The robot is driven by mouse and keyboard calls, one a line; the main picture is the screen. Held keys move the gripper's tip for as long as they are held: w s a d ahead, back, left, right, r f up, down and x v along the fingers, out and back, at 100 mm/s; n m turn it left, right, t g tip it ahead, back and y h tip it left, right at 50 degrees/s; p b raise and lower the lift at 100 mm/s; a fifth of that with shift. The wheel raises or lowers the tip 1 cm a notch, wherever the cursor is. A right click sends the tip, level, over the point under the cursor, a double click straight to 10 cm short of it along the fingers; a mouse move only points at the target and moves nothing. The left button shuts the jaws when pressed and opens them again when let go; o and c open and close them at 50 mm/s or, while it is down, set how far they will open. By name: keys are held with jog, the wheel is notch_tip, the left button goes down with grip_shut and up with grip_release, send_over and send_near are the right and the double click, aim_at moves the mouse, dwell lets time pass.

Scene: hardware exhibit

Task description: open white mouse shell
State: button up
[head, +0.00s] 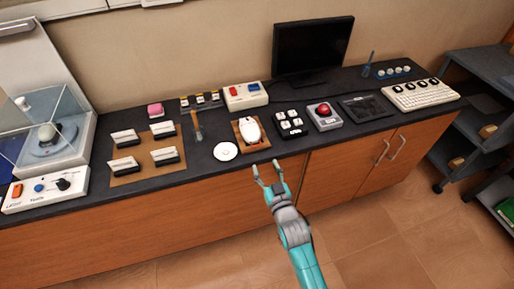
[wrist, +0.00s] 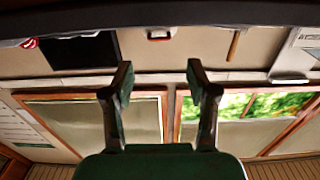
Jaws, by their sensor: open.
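The white mouse (head: 249,131) sits on a brown wooden base (head: 239,140) on the dark counter, its shell looking closed. My gripper (head: 265,166) is open and empty, in front of the counter edge, a little below and right of the mouse in the head view. The two fingers stand wide apart in the wrist view (wrist: 160,75), with nothing between them. The mouse cannot be made out in the wrist view, which faces mostly the wall and windows.
A white disc (head: 225,151) lies left of the mouse. A black key block (head: 290,123) and a red button box (head: 323,116) stand to its right. A red-and-white box (head: 245,95) and a monitor (head: 313,48) stand behind. Cabinet doors (head: 340,172) lie below the counter.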

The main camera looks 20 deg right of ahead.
aim_at(257, 146)
jog(key=w, duration=0.9)
jog(key=shift+w, duration=0.2)
grip_shut()
